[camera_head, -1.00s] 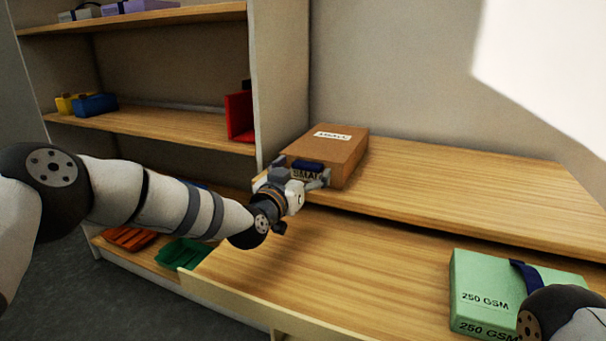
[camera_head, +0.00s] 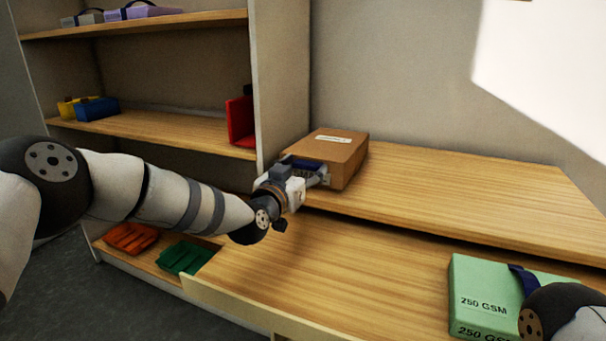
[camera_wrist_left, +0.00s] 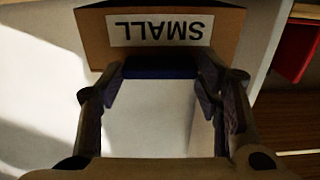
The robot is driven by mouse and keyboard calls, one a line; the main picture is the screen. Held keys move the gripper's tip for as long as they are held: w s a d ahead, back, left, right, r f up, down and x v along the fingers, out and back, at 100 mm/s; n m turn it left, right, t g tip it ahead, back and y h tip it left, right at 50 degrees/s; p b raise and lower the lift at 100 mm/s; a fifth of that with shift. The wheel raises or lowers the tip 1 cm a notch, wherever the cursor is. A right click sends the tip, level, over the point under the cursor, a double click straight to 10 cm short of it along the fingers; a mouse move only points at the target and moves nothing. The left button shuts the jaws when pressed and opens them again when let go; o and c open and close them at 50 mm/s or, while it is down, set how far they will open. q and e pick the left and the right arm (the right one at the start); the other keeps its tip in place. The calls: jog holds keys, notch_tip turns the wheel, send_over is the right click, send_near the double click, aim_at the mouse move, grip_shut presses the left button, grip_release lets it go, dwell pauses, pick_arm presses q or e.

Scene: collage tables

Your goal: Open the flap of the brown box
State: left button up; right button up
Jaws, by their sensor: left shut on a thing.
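The brown box (camera_head: 349,164) stands at the left end of the raised wooden shelf, with a white label on top. A dark blue handle (camera_head: 312,164) is at its front. My left gripper (camera_head: 315,176) is at this front face. In the left wrist view the brown box (camera_wrist_left: 90,34) carries an upside-down "SMALL" label. The blue handle (camera_wrist_left: 160,72) spans between the fingers of my left gripper (camera_wrist_left: 160,80), which is shut on it. My left gripper hides part of the box front. My right gripper is out of view; only part of my right arm shows.
A green "250 GSM" box (camera_head: 484,292) with a blue strap lies on the lower wooden table (camera_head: 350,270). A side shelf (camera_head: 160,128) at the left holds a red thing (camera_head: 241,121) and several boxes. The raised shelf (camera_head: 460,190) right of the brown box is clear.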

pick_arm(q)
jog(key=r, duration=0.6)
jog(key=w+r+p, duration=0.1)
jog(key=r, duration=0.2)
jog(key=shift+w+d, duration=0.1)
jog(key=shift+d, duration=0.1)
jog(key=w+r, duration=0.1)
jog(key=r, duration=0.1)
jog(key=w+r, duration=0.1)
jog(key=r, duration=0.1)
jog(key=w+d+r+b, duration=0.1)
jog(key=r, duration=0.1)
jog(key=shift+r, duration=0.35)
jog(key=shift+c, duration=0.2)
jog(key=shift+o, duration=0.2)
jog(key=shift+w+d+r+b, duration=0.1)
jog(key=shift+w+r+b, duration=0.15)
jog(key=shift+r, duration=0.35)
jog(key=shift+w+r+b, duration=0.1)
jog(key=shift+w+r, duration=0.2)
jog(key=shift+r, duration=0.3)
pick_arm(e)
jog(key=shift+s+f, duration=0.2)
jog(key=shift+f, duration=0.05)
pick_arm(q)
jog(key=o, duration=1.7)
jog(key=shift+f, duration=0.1)
